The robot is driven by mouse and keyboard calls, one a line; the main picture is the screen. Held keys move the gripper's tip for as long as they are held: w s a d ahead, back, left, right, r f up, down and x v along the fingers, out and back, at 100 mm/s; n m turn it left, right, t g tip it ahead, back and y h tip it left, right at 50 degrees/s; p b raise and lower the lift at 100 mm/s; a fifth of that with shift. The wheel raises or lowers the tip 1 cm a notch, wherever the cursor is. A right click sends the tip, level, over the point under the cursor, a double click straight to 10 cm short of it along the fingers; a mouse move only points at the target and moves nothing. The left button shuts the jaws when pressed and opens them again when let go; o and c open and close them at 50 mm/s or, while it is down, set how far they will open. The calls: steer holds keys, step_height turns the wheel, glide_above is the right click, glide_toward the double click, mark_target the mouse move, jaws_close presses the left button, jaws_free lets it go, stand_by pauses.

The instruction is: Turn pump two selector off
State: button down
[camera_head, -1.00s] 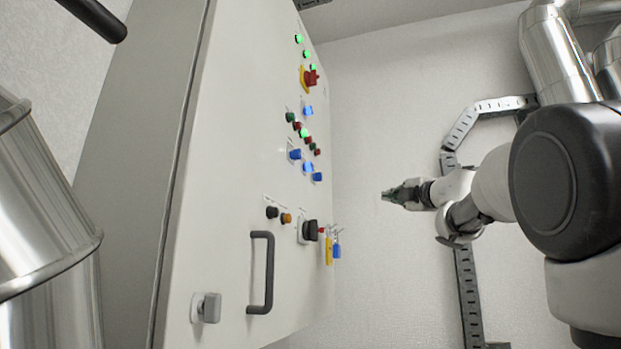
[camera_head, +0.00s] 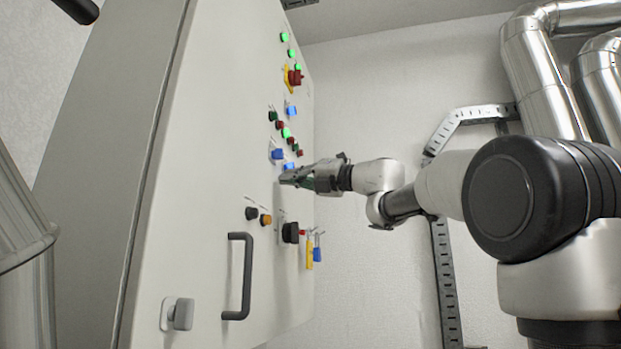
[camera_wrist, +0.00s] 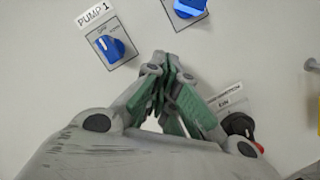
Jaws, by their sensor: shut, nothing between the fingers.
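My gripper (camera_head: 284,180) is shut and empty, its fingertips close to the cabinet front below the blue knobs. It also shows in the wrist view (camera_wrist: 170,62); I cannot tell whether it touches the panel. In the wrist view a blue selector knob (camera_wrist: 110,47) under the label "PUMP 1" lies left of the fingertips. A second blue knob (camera_wrist: 188,7) is above them, cut by the top edge; its label is out of view, so I cannot confirm it is pump two. In the head view blue knobs (camera_head: 277,154) show just above the gripper.
The cabinet (camera_head: 185,190) carries green lamps (camera_head: 288,53), a red switch on yellow (camera_head: 294,77), a black rotary switch (camera_head: 290,232), hanging yellow (camera_head: 309,254) and blue (camera_head: 318,253) tags, and a door handle (camera_head: 237,277).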

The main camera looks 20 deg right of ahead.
steer(key=shift+w+d+r, duration=0.35)
steer(key=shift+w+r, duration=0.3)
steer(key=shift+r, duration=0.1)
steer(key=shift+w+d+r, duration=0.3)
steer(key=shift+w+r, duration=0.35)
steer(key=shift+r, duration=0.1)
steer(key=shift+r, duration=0.1)
steer(key=shift+r+m, duration=0.15)
steer(key=shift+m, duration=0.35)
steer(key=shift+w+r, duration=0.1)
steer(key=shift+r, duration=0.05)
steer(key=shift+d+r+m, duration=0.1)
steer(key=shift+m, duration=0.3)
steer(key=m+h, duration=0.1)
steer(key=m, duration=0.1)
steer(key=r+m, duration=0.1)
steer(key=m, duration=0.1)
steer(key=shift+r+m+h, duration=0.15)
steer(key=shift+m+h, duration=0.25)
steer(key=shift+r, duration=0.4)
